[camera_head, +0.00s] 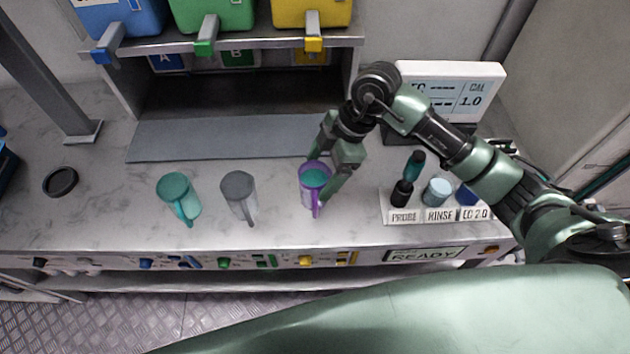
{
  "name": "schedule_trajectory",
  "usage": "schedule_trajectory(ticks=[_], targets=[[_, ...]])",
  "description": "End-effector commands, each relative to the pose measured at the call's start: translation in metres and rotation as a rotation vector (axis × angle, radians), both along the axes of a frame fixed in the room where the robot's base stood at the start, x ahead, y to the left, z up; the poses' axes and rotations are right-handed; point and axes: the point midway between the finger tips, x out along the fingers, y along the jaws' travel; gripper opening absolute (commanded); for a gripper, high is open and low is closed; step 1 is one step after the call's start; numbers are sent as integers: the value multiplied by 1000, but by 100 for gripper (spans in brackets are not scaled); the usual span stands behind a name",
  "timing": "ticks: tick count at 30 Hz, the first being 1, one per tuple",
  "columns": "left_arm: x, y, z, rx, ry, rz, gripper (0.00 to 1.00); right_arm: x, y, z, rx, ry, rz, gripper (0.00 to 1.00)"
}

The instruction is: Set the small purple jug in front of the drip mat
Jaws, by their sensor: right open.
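The small purple jug (308,196) stands upright on the marbled counter, with teal showing inside it and its handle toward the front. It is just in front of the right end of the flat grey drip mat (215,139). My right gripper (322,176) reaches down from behind and to the right. It is open, with its fingers close around the jug; I cannot tell whether they touch it. One finger is partly hidden behind the jug. My left gripper is not in view.
A teal jug (174,190) and a grey jug (239,191) stand left of the purple one. A labelled probe holder (402,217) and a display (465,85) are at right. Coloured dispensers (217,15) hang above the mat. A black ring-like disc (61,182) lies far left.

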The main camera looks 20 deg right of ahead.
Motion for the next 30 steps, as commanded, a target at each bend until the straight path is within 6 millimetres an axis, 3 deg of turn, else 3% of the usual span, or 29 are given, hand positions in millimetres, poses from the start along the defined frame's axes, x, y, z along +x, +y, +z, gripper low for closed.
schedule_trajectory(ticks=[6, 12, 30], targets=[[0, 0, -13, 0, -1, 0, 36, -1, -19, 42, -2, -5, -2, 81], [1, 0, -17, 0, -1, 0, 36, -2, -28, 65, -1, -2, -1, 81], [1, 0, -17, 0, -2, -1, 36, -3, -30, 71, -1, 1, -1, 81]])
